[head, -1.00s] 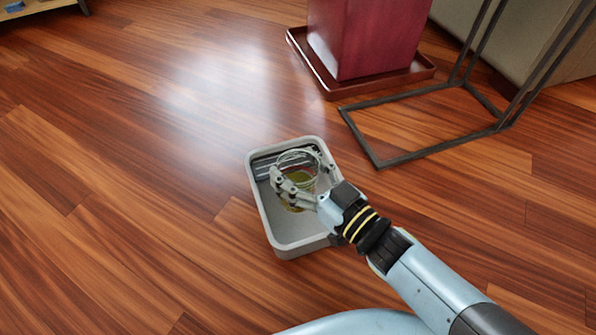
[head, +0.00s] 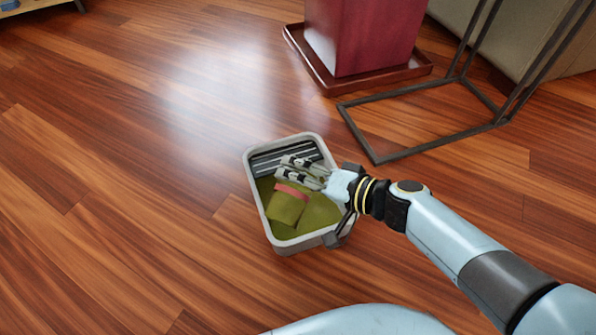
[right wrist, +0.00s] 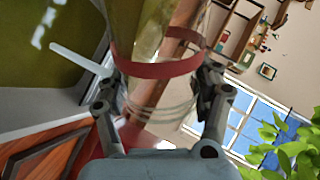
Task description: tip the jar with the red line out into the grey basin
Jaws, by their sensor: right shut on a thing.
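My right gripper (head: 284,168) is shut on a clear jar (head: 286,208) with a red line (head: 293,190) around it. The jar is tipped far over inside the outline of the grey basin (head: 258,205), its mouth toward the bottom of the picture. Olive-green liquid (head: 322,212) covers much of the basin floor. In the right wrist view the red line (right wrist: 155,69) crosses the jar between my fingers, and some olive liquid shows in the glass. The basin's pale rim (right wrist: 50,107) and green pool (right wrist: 40,60) lie at left. My left gripper is not in view.
A dark metal frame (head: 420,149) stands on the wooden floor right of the basin. A tall red planter (head: 360,35) on a tray (head: 325,80) stands behind. The floor left of the basin is clear.

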